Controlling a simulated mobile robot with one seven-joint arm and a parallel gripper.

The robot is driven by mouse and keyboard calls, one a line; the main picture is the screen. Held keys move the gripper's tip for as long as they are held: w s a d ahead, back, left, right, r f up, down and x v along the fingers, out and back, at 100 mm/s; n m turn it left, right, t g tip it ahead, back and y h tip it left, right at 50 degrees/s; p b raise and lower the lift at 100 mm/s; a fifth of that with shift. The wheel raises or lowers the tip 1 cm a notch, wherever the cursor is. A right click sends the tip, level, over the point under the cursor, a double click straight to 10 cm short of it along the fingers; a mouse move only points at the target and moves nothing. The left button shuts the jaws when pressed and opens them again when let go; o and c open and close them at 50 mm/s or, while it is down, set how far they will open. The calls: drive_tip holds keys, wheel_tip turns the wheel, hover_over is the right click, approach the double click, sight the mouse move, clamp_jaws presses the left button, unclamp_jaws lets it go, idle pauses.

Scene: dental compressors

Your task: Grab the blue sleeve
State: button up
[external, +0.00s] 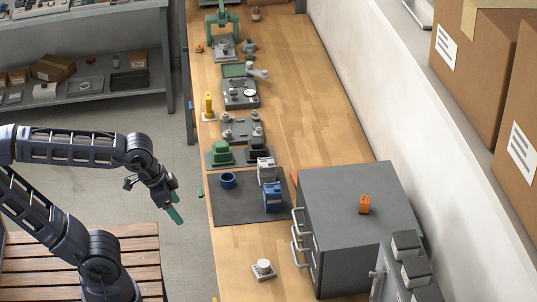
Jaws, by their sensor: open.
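The blue sleeve (227,182) is a short, hollow blue ring standing on a dark grey mat (235,211) on the wooden bench. My gripper (174,203) hangs left of the bench's left edge, over the floor, with its teal fingers pointing down. It is open and apart from the sleeve, which lies to its right and slightly higher in the picture. Nothing shows between the fingers. The sleeve is in plain view.
A blue block-shaped device (272,198) and a grey-white device (265,171) stand right of the sleeve. A green part (221,153) and a black part (258,149) are behind it. A grey drawer cabinet (355,215) stands at right. The mat's front left is clear.

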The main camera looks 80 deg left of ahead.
drive_tip(key=w+a+n+g, duration=0.2)
drive_tip(key=w+a+n, duration=0.4)
drive_tip(key=w+a, duration=0.3)
drive_tip(key=n+g+h, duration=0.1)
drive_tip(key=n+h, duration=0.2)
drive_tip(key=n, duration=1.3)
hover_over(228, 177)
drive_tip(key=s, duration=0.1)
wheel_tip(228, 177, down, 23)
drive_tip(key=shift+s+x, duration=0.15)
drive_tip(key=shift+x, duration=2.45)
drive_tip(key=shift+s+x, duration=0.15)
drive_tip(key=shift+x, duration=2.4)
drive_tip(key=shift+a, duration=0.2)
drive_tip(key=c, duration=1.1)
